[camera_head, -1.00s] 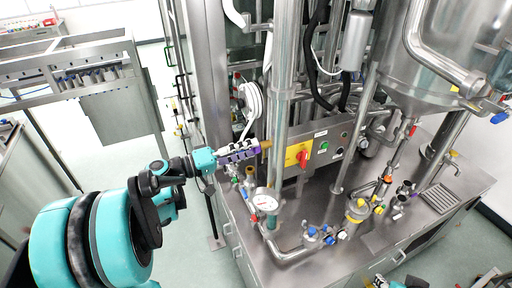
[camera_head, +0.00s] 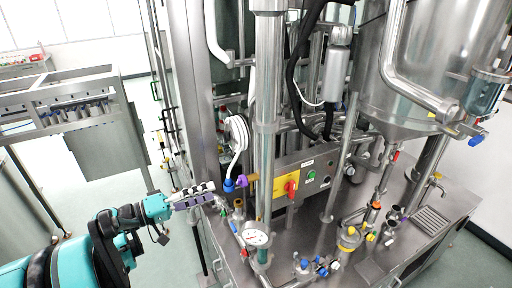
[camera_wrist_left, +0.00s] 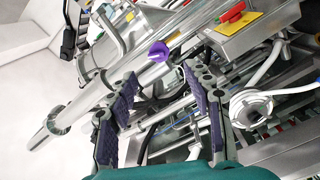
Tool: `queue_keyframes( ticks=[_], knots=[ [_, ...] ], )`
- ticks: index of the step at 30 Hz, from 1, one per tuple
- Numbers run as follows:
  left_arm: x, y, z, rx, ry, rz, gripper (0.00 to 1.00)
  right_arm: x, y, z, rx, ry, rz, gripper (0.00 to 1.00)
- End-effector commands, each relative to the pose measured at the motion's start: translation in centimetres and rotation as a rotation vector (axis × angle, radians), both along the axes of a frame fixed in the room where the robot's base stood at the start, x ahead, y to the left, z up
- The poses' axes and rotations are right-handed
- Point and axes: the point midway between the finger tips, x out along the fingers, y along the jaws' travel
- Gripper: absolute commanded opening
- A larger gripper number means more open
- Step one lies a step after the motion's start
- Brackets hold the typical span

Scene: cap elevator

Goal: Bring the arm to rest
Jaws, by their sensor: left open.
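My left gripper (camera_head: 208,193) is in the left middle of the head view, at the left edge of the steel machine. It is open and empty. In the left wrist view its two purple-padded fingers stand apart, with free space between the tips (camera_wrist_left: 161,82). A purple cap (camera_head: 242,181) sits near the brass pipe end, to the right of the fingers and apart from them. The purple cap also shows beyond the fingers in the left wrist view (camera_wrist_left: 158,51). My right gripper is not in view.
The machine has a yellow panel with a red switch (camera_head: 291,186), a round gauge (camera_head: 257,239) and several pipes and valves close to my left gripper. A large steel tank (camera_head: 425,80) is at the upper right. Open floor (camera_head: 185,245) lies left of the machine.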

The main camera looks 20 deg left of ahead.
Motion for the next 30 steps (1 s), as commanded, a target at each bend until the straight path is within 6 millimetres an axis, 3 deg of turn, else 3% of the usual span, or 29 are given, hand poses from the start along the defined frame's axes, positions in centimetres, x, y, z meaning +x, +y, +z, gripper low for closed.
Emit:
queue_keyframes(
  ticks=[5,8,11,13,16,21,30],
  knots=[
    [0.3,-1.2,-0.4,0.014,0.036,-0.009,0.51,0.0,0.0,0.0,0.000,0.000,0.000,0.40],
    [0.9,-4.5,-1.9,0.070,0.143,-0.028,0.51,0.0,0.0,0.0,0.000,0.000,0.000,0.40],
    [0.7,-9.5,-4.7,0.192,0.307,-0.048,0.51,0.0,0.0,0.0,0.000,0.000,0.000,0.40],
    [-0.5,-12.6,-7.1,0.315,0.417,-0.051,0.51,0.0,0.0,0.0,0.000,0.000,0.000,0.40],
    [-2.9,-15.5,-10.1,0.520,0.525,-0.040,0.51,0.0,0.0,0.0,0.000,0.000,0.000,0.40],
    [-6.6,-16.6,-12.9,0.846,0.564,0.003,0.51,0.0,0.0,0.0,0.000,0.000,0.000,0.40],
    [-9.6,-16.1,-13.2,1.256,0.403,0.072,0.51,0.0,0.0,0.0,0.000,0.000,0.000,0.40]
  ],
)
